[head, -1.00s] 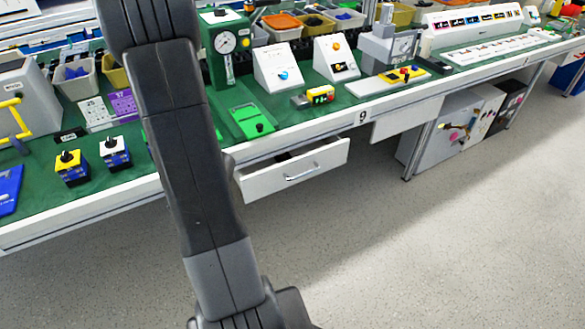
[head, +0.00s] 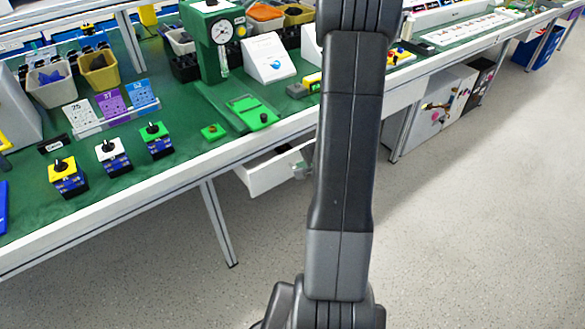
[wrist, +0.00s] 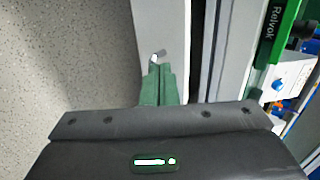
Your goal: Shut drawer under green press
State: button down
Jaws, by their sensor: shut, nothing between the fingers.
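The white drawer (head: 272,173) hangs open under the table edge, below and slightly right of the green press (head: 212,45) with its round dial. In the wrist view its pale front (wrist: 160,25) runs up the picture, with a small metal handle (wrist: 158,56) just beyond my fingertips. My gripper (wrist: 157,72) has its greenish fingers together and empty, at the drawer front close to the handle; I cannot tell whether they touch. In the head view my gripper (head: 300,166) shows small at the drawer's right part, and my arm hides the rest of the front.
The table's white front edge (head: 150,200) runs above the drawer. A table leg (head: 219,222) stands to its left. Switch boxes, including a green one (head: 155,139), sit on the green tabletop. Grey floor (head: 480,230) in front is clear.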

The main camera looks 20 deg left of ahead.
aim_at(286, 157)
jog(key=w+a+f, duration=0.1)
jog(key=w+a+f+b, duration=0.1)
jog(key=w+a, duration=0.2)
jog(key=shift+w+a+f, duration=0.3)
jog(key=shift+a+f, duration=0.05)
jog(key=shift+f, duration=0.05)
jog(key=shift+w+a+r, duration=0.15)
jog(key=shift+w+a, duration=0.1)
jog(key=shift+a, duration=0.1)
jog(key=shift+w+a+p, duration=1.25)
jog(key=shift+a, duration=0.25)
jog(key=shift+s, duration=0.1)
